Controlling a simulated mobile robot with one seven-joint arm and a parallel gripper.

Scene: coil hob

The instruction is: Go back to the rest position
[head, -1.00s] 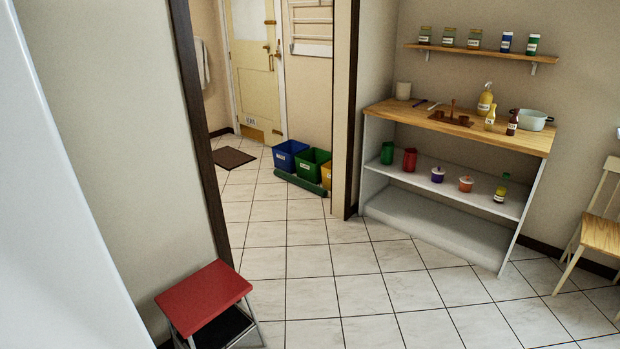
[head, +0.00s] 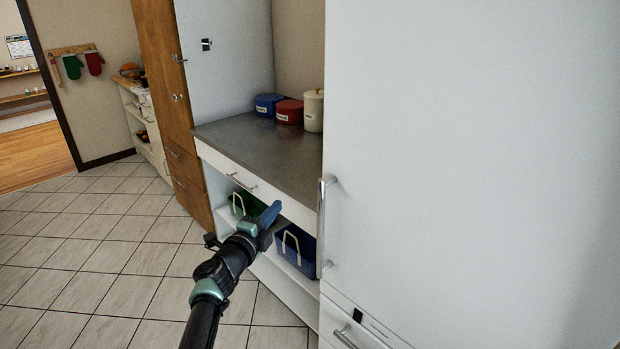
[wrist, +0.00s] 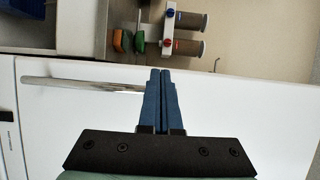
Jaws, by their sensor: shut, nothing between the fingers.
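My gripper (head: 272,213) is stretched out in front of the low counter unit in the head view. Its blue fingers are together and hold nothing. In the wrist view my gripper (wrist: 160,72) is also shut, with the white fridge-like cabinet (wrist: 245,115) behind it. A long metal handle (wrist: 80,84) runs to the left of the fingers there; I cannot tell whether they touch it.
The tall white cabinet (head: 460,150) stands close on the right, with its handle (head: 324,225) sticking out. The grey counter (head: 245,145) holds several canisters. A blue basket (head: 292,252) sits on the shelf below. Tiled floor (head: 90,250) is clear on the left.

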